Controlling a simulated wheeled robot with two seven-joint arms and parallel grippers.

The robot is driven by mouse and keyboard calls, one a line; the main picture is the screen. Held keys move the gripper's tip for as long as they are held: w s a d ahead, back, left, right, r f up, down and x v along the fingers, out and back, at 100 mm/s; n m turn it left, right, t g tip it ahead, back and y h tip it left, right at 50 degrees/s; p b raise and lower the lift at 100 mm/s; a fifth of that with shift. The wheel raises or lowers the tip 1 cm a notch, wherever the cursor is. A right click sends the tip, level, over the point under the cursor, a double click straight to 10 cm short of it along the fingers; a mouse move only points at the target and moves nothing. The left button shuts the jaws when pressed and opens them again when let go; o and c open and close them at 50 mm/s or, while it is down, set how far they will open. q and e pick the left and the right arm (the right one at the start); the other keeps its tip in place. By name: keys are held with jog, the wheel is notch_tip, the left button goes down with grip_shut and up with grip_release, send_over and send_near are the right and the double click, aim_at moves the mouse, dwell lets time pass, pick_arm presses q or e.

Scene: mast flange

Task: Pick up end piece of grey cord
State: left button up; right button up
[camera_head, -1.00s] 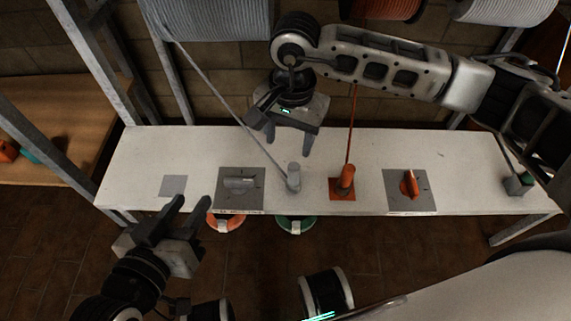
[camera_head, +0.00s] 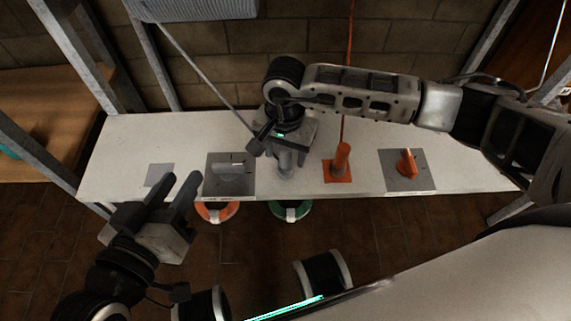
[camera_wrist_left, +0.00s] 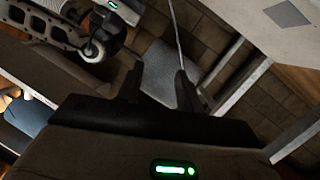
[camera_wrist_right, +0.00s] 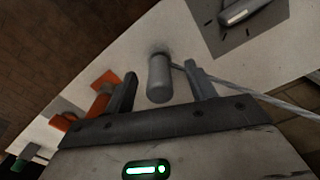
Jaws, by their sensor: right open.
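The grey cord's end piece (camera_wrist_right: 159,79) is a grey cylinder standing on the white table. In the right wrist view it lies between the two open fingers of my right gripper (camera_wrist_right: 160,92), apart from both. In the head view my right gripper (camera_head: 285,160) is over the end piece (camera_head: 286,170) and partly hides it. The grey cord (camera_head: 208,85) runs from the end piece up to the grey spool (camera_head: 195,8). My left gripper (camera_head: 155,205) is open and empty in front of the table's left end.
The white table (camera_head: 120,140) holds an orange end piece (camera_head: 342,158) with its cord, a grey connector on a dark plate (camera_head: 228,170), and an orange connector (camera_head: 406,163) on another plate. Orange (camera_head: 217,211) and green (camera_head: 291,210) rings hang at the front edge.

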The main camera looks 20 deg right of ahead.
notch_tip(320, 180, down, 3)
jog(key=shift+r+b, duration=0.1)
jog(key=shift+b, duration=0.25)
jog(key=c, duration=1.1)
pick_arm(q)
jog(key=shift+w+d+r+t+h, duration=0.2)
jog(key=shift+r+t+h, duration=0.1)
jog(key=shift+r, duration=0.35)
pick_arm(e)
jog(key=shift+c, duration=0.5)
jog(key=shift+r, duration=0.1)
